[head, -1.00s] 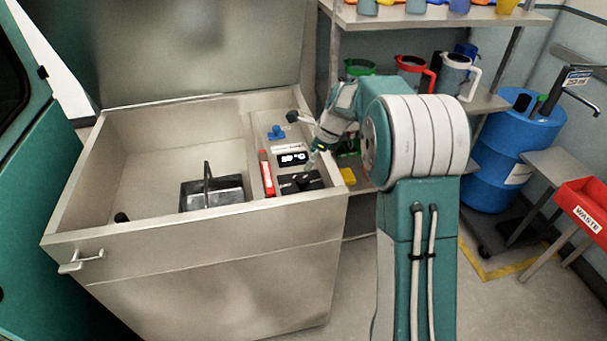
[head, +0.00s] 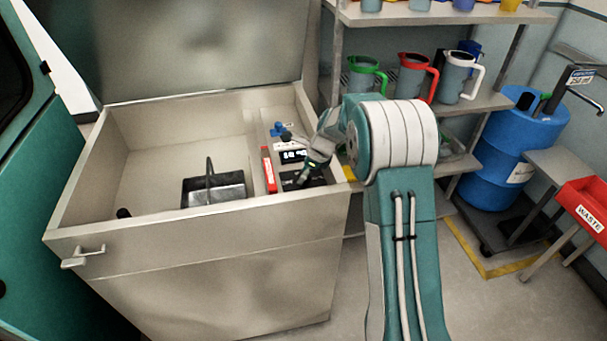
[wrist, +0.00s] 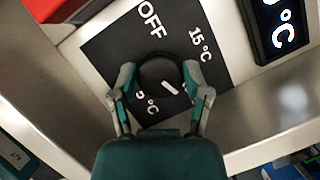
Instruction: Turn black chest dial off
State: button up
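The black dial (wrist: 158,70) sits on a black square plate (wrist: 102,47) in the wrist view. The plate carries the labels OFF at the top, 15°C at the upper right and 5°C at the lower left. The dial's white mark lies on its lower right part. My gripper (wrist: 159,74) has one finger on each side of the dial, very close to it; firm contact cannot be made out. In the head view my gripper (head: 308,172) is over the black plate (head: 290,181) at the chest's (head: 190,222) front right, hiding most of the dial.
A lit temperature display (head: 293,156), a red object (head: 268,170) and a blue valve-like part (head: 277,130) are close to the plate. A metal basket (head: 213,190) sits in the open chest. Shelves with jugs (head: 412,78) stand behind my arm.

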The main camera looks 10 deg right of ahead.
jog(key=shift+d+f, duration=0.1)
jog(key=shift+d, duration=0.15)
jog(key=shift+c, duration=0.7)
